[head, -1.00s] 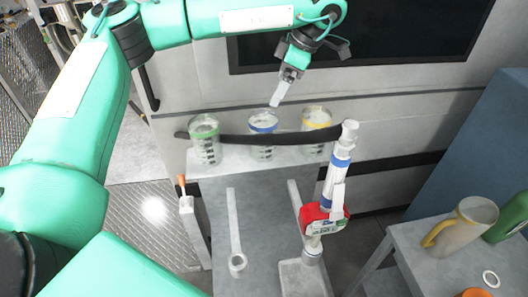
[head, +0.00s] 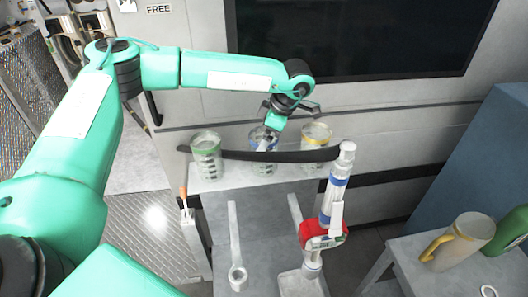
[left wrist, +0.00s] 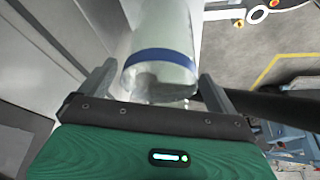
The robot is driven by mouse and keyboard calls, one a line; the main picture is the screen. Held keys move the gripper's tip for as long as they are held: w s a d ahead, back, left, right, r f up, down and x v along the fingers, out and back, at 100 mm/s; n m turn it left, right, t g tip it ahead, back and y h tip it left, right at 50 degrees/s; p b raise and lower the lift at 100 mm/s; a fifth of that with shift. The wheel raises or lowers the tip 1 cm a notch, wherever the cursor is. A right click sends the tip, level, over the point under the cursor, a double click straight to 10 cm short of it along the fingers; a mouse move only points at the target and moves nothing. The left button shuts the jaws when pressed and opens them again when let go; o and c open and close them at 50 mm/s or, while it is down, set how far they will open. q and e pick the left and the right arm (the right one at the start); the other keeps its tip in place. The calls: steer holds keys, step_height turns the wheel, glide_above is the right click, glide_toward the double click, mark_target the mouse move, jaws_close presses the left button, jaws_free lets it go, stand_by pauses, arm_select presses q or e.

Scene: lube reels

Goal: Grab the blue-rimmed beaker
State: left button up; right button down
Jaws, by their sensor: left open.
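The blue-rimmed beaker (head: 263,168) stands in the middle of three clear beakers on a grey ledge, partly hidden by my gripper and a black hose. My left gripper (head: 267,143) points down at its rim from above. In the left wrist view the beaker's blue band (left wrist: 160,58) shows between the two fingers of the open left gripper (left wrist: 155,83), one finger on each side. Whether a finger touches the glass I cannot tell. My right gripper is not in view.
A green-rimmed beaker (head: 206,160) stands to the left and a yellow-rimmed beaker (head: 315,136) to the right. The black hose (head: 230,153) runs across the beakers to a reel nozzle (head: 335,185) with a red meter. A jug (head: 463,240) stands on a side table at right.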

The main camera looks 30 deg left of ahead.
arm_select(q)
steer(key=shift+x, duration=1.2)
steer(key=c, duration=1.3)
steer(key=shift+c, duration=0.2)
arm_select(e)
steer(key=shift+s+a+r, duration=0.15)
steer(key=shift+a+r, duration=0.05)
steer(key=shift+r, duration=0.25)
arm_select(q)
steer(key=shift+r, duration=0.15)
